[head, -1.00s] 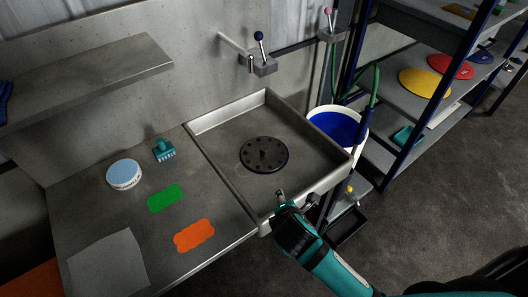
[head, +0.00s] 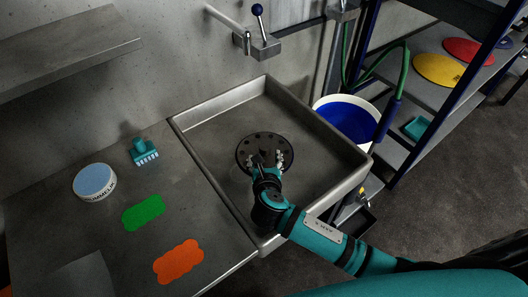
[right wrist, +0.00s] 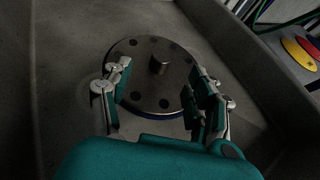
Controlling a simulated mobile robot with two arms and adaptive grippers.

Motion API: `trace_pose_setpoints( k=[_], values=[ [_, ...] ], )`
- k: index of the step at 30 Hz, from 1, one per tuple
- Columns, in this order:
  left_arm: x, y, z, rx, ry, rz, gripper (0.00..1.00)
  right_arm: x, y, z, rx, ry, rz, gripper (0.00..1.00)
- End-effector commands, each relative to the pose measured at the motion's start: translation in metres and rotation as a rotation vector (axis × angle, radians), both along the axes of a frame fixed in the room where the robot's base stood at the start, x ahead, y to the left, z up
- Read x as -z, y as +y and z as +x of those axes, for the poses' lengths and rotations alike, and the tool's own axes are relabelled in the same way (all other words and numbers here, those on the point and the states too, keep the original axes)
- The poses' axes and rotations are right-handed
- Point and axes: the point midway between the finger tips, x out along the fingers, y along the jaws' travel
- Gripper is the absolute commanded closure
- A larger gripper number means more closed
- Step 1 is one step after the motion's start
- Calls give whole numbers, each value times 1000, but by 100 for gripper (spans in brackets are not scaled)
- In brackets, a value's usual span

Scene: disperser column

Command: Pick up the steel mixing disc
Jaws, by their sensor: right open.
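The steel mixing disc (head: 249,147) lies flat in the sink basin (head: 318,190). It is dark and round, with a ring of holes. In the right wrist view the disc (right wrist: 146,53) shows a short central knob (right wrist: 158,64). My right gripper (head: 266,158) is over the near part of the disc and open. In the right wrist view its fingers (right wrist: 158,88) stand apart on either side of the disc's near half, with the knob between and beyond them. I cannot tell whether the fingers touch the disc. My left gripper is not in view.
Left of the basin, the worktop (head: 110,225) holds a round white tub (head: 94,181), a teal brush (head: 143,151), a green cloth (head: 143,212) and an orange cloth (head: 178,262). A bucket with blue inside (head: 347,120) and shelves stand to the right.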

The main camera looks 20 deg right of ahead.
Motion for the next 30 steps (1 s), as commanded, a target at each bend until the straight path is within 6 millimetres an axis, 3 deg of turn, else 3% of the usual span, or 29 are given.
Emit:
trace_pose_setpoints(
  k=[3,6,18,27,30],
  values=[
    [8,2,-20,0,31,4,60,9,-2,7,1,0,-4,41],
    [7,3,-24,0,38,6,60,12,-5,16,1,-1,-3,41],
    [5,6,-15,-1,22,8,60,34,-19,61,1,0,0,41],
    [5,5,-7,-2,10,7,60,36,-20,66,0,0,0,41],
    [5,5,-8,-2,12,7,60,36,-20,66,0,0,0,54]
  ],
)
